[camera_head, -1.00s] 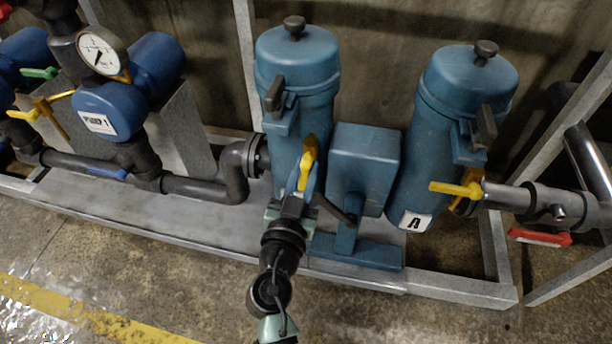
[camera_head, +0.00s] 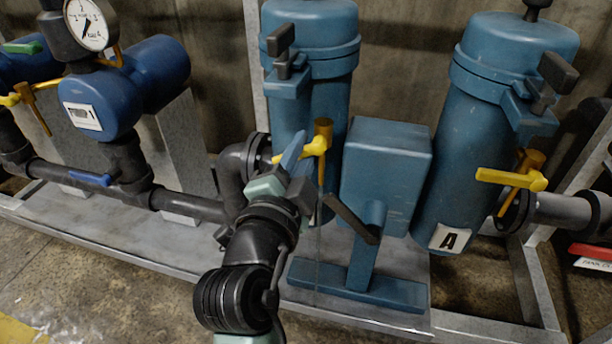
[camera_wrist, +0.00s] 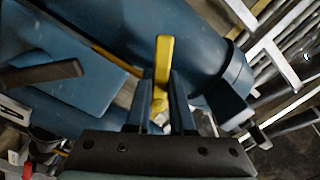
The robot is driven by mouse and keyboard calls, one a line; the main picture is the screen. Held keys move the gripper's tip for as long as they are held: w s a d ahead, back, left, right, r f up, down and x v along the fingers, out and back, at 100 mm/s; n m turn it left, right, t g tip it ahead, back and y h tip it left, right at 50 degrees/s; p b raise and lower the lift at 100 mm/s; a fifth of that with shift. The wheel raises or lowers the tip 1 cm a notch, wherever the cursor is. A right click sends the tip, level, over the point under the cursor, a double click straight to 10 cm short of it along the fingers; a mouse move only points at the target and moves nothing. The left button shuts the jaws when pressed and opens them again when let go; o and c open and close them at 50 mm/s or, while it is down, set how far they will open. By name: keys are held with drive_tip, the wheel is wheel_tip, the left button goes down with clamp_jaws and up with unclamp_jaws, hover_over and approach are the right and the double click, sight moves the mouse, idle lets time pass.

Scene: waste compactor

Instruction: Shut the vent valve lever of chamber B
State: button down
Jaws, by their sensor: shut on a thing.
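The left blue chamber (camera_head: 315,95) stands upright; its label is not visible. A yellow lever (camera_head: 319,146) sits low on its front. My gripper (camera_head: 300,160) is at this lever, its two blue fingers on either side of the handle. In the wrist view the lever (camera_wrist: 163,60) stands between the fingers (camera_wrist: 162,100) and its end sticks out beyond them. The gripper is shut on it. My wrist and the fingers hide part of the valve. The right chamber (camera_head: 455,150), labelled A, has its own yellow lever (camera_head: 510,178), pointing left.
A blue box on a stand (camera_head: 385,175) with a dark bar (camera_head: 352,218) is close to the right of my gripper. Black piping (camera_head: 185,205) and a blue pump with a gauge (camera_head: 95,100) are at left. A red-handled part (camera_head: 592,252) is at far right.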

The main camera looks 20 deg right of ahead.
drive_tip(key=m+b, duration=0.3)
drive_tip(key=shift+a+r, duration=0.15)
drive_tip(key=shift+a, duration=0.05)
drive_tip(key=shift+w+r+m+b, duration=0.1)
drive_tip(key=shift+r+m+b, duration=0.1)
drive_tip(key=shift+m+b, duration=0.5)
drive_tip(key=shift+r+m+b, duration=0.2)
drive_tip(key=shift+m+b, duration=0.3)
drive_tip(key=shift+m, duration=0.4)
drive_tip(key=shift+r, duration=0.1)
drive_tip(key=c, duration=0.8)
unclamp_jaws()
drive_tip(key=p+v, duration=0.3)
drive_tip(key=v, duration=1)
drive_tip(key=shift+r, duration=0.1)
